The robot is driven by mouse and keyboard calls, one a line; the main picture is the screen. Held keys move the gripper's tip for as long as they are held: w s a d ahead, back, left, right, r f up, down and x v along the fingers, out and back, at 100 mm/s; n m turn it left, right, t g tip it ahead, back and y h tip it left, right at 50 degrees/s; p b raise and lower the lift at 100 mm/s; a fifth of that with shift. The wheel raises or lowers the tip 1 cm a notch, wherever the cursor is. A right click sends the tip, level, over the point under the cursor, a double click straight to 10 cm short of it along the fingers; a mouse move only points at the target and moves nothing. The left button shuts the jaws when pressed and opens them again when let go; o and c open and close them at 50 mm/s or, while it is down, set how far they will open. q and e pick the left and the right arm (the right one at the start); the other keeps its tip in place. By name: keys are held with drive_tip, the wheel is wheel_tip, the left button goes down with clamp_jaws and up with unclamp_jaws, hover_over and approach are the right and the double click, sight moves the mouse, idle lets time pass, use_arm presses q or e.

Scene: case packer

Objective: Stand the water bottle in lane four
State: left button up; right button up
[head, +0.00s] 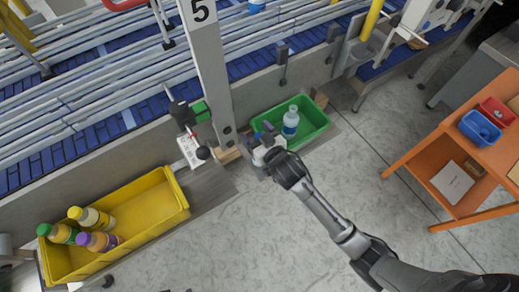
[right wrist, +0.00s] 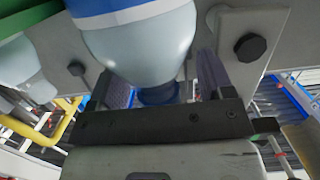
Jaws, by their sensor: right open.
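A clear water bottle with a blue label (head: 290,122) stands in the green bin (head: 318,128) at the foot of the grey post. My right gripper (head: 262,146) is at the left end of that bin. In the right wrist view a water bottle (right wrist: 140,40) fills the top, its blue cap end between the two open fingers of my right gripper (right wrist: 160,85); I cannot tell if they touch it. Another clear bottle (right wrist: 22,68) shows at the left there. The railed blue conveyor lanes (head: 110,125) run behind; which is lane four is not readable. My left gripper is out of view.
A yellow bin (head: 150,215) with several coloured bottles stands at the lower left. An orange cart (head: 440,150) with red and blue trays stands at the right. The floor between is clear.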

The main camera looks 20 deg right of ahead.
clamp_jaws()
idle(0.5)
